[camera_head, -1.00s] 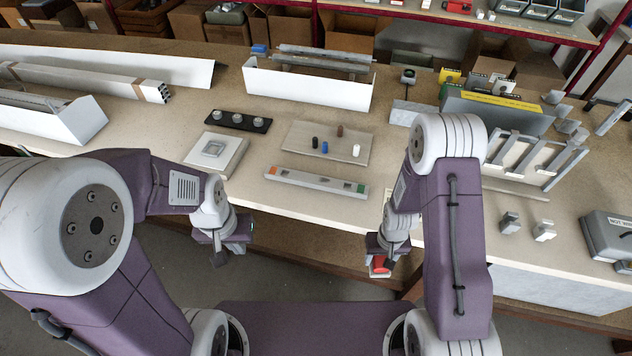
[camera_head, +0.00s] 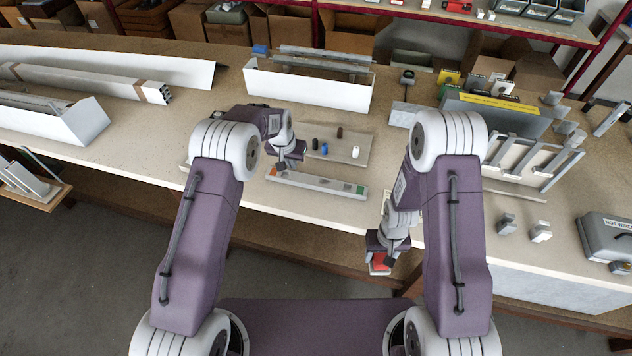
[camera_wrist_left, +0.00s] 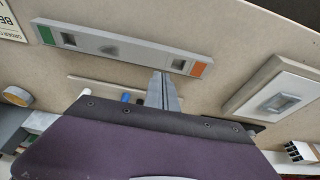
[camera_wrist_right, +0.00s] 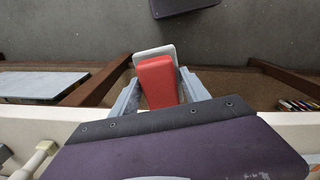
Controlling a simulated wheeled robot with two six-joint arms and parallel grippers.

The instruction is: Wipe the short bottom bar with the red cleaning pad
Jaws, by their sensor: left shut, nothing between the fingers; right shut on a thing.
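The short grey bar (camera_head: 316,183) lies on the front part of the bench, with an orange end at left and a green end at right. In the left wrist view the bar (camera_wrist_left: 140,54) shows a dark smudge (camera_wrist_left: 110,50) between two dark square openings. My left gripper (camera_head: 282,167) is shut and empty near the orange end; I cannot tell whether it touches the bar. My right gripper (camera_head: 381,262) is shut on the red cleaning pad (camera_wrist_right: 158,82), in front of the bench edge. The pad has a pale grey part at its far end.
Behind the bar is a flat board (camera_head: 362,150) with small black, blue, white and brown pieces. A white channel (camera_head: 310,88) stands farther back. A rack (camera_head: 535,155) and grey blocks are at right.

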